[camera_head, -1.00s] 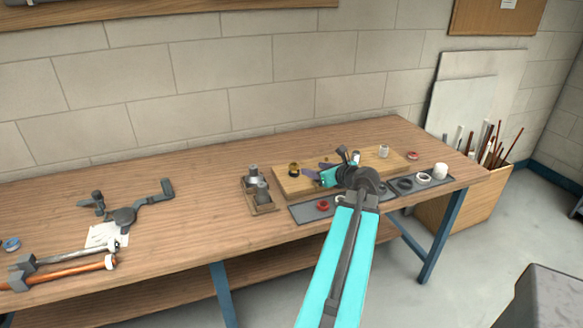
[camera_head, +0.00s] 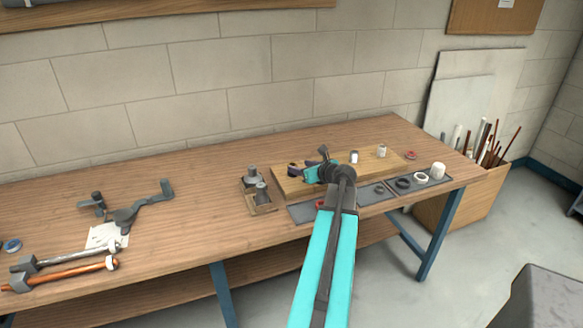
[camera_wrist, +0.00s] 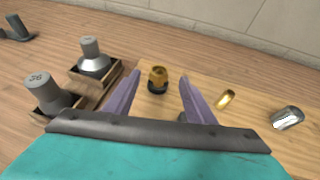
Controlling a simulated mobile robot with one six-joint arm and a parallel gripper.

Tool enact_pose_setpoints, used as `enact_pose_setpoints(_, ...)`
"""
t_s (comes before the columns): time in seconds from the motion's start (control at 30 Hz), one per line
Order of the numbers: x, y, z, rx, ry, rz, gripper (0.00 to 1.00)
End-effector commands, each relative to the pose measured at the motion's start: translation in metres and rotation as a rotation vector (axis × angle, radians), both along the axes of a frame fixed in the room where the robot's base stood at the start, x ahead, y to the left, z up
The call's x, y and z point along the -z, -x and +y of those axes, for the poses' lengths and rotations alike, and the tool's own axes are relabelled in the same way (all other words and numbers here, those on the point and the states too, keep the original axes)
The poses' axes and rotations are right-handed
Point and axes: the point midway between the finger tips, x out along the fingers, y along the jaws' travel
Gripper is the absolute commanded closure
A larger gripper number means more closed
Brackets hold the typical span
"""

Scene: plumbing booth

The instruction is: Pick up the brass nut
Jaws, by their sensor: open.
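The brass nut (camera_wrist: 157,76) stands on the wooden board in the wrist view, with a dark ring around its base. It lies between the two purple fingers of my gripper (camera_wrist: 160,82), a little beyond their tips as seen there. The gripper is open and holds nothing. In the head view, my gripper (camera_head: 293,170) is over the left end of the board and hides the nut.
On the wooden board (camera_wrist: 262,110) to the right are a small brass piece (camera_wrist: 226,98) and a silver fitting (camera_wrist: 288,118). Two grey weight-like pieces in wooden trays (camera_head: 262,209) stand close on the left. A grey mat (camera_head: 370,196) with rings lies in front.

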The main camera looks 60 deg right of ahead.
Motion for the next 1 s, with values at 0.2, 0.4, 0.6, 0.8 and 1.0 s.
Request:
enact_pose_setpoints(0.2,0.000,-0.001,0.000,0.000,0.000,0.000,0.50)
enact_pose_setpoints(0.4,0.003,-0.011,-0.005,-0.001,0.000,0.000,0.50)
enact_pose_setpoints(0.6,0.011,-0.031,-0.013,-0.002,0.000,0.001,0.50)
enact_pose_setpoints(0.8,0.018,-0.043,-0.018,-0.001,0.000,0.000,0.50)
enact_pose_setpoints(1.0,0.019,-0.045,-0.018,-0.001,0.000,0.000,0.50)
